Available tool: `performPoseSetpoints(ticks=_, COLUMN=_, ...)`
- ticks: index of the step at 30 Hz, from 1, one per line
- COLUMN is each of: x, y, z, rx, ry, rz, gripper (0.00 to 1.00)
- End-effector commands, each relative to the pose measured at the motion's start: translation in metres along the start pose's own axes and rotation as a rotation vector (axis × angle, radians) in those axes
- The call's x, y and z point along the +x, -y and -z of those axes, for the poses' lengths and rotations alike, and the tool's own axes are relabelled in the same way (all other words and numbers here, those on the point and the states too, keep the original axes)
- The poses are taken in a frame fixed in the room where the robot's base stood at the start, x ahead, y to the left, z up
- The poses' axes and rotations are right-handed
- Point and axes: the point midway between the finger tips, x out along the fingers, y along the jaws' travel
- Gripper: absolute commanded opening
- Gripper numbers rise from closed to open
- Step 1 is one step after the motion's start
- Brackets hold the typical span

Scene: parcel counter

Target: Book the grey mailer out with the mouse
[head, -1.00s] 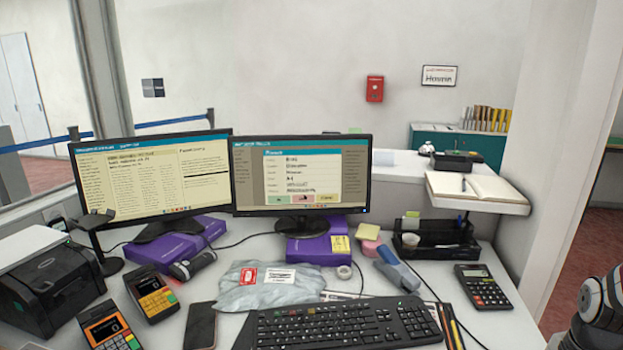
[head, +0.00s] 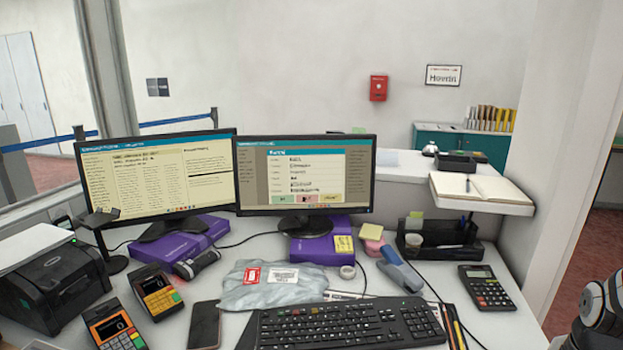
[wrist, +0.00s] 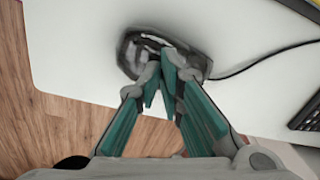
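The grey mailer (head: 240,297) lies on the counter behind the keyboard, with a red label and a white label on top. The right monitor (head: 305,175) shows a dialog with green, pink and yellow buttons; a dark pointer appears over the pink one. In the wrist view the dark mouse (wrist: 135,52) lies on the white counter with its cable running right. My gripper (wrist: 162,72) is right over the mouse, its teal fingers brought together and empty. The fingertips overlap the mouse's near side; I cannot tell whether they touch it. The head view shows neither mouse nor gripper.
The keyboard (head: 345,322) fills the counter's front middle. Card terminals (head: 157,292), a phone (head: 204,325) and a printer (head: 55,285) stand left. The counter edge is close beside the mouse.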

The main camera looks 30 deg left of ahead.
Motion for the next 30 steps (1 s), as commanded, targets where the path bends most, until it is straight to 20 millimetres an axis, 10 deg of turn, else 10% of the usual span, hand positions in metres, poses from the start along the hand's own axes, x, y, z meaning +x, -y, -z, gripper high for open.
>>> performPoseSetpoints(ticks=20, x=0.015, y=-0.016, z=-0.013, rx=0.001, ry=0.034, rz=-0.047, gripper=0.28)
performPoseSetpoints(ticks=30, x=-0.035, y=-0.012, z=-0.011, rx=0.0, ry=0.031, rz=-0.04, gripper=0.28)
